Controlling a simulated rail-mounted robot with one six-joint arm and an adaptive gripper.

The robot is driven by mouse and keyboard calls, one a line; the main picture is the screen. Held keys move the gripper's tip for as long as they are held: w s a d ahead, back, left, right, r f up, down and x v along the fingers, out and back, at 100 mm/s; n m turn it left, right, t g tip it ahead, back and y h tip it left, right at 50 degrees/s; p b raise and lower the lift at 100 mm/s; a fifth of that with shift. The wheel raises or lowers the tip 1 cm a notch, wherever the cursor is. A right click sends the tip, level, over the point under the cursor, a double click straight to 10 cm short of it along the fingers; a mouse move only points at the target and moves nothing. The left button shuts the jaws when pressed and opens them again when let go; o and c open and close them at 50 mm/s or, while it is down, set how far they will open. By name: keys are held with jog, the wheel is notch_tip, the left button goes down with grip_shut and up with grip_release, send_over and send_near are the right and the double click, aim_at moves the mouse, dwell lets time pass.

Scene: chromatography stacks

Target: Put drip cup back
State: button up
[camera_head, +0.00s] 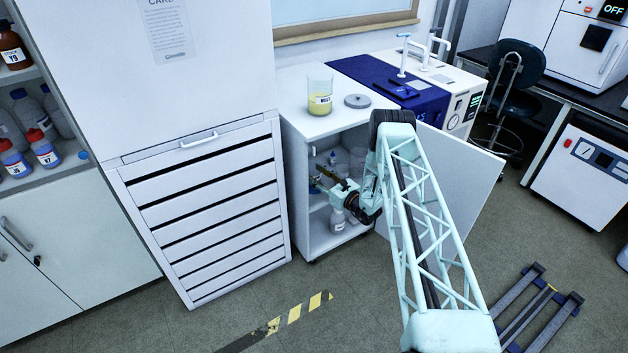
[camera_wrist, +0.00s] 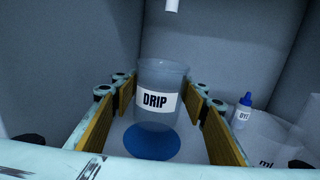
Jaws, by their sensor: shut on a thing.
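The drip cup (camera_wrist: 160,85) is a clear cup with a white "DRIP" label. In the wrist view it stands upright between the gold-padded fingers of my gripper (camera_wrist: 160,112), which is shut on it. In the head view my gripper (camera_head: 326,178) reaches into the open white cabinet (camera_head: 290,120), at its upper compartment; the cup cannot be made out clearly there. A blue round patch (camera_wrist: 152,143) shows at the foot of the cup in the wrist view. Whether the cup touches it I cannot tell.
A blue-capped bottle (camera_wrist: 243,112) and a clear vessel with "ml" marking (camera_wrist: 270,140) stand to the right inside. The cabinet door (camera_head: 455,165) is open on the right. A beaker with yellow liquid (camera_head: 320,98) and a grey disc (camera_head: 357,101) sit on top.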

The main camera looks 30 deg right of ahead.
jog(key=shift+f+b, duration=0.5)
jog(key=shift+f, duration=1.35)
jog(key=shift+f, duration=0.1)
jog(key=o, duration=1)
jog(key=shift+s, duration=0.15)
jog(key=p+v, duration=0.2)
jog(key=v, duration=0.9)
jog(key=shift+s+d+p, duration=0.1)
jog(key=shift+s+p, duration=0.2)
jog(key=shift+s, duration=0.05)
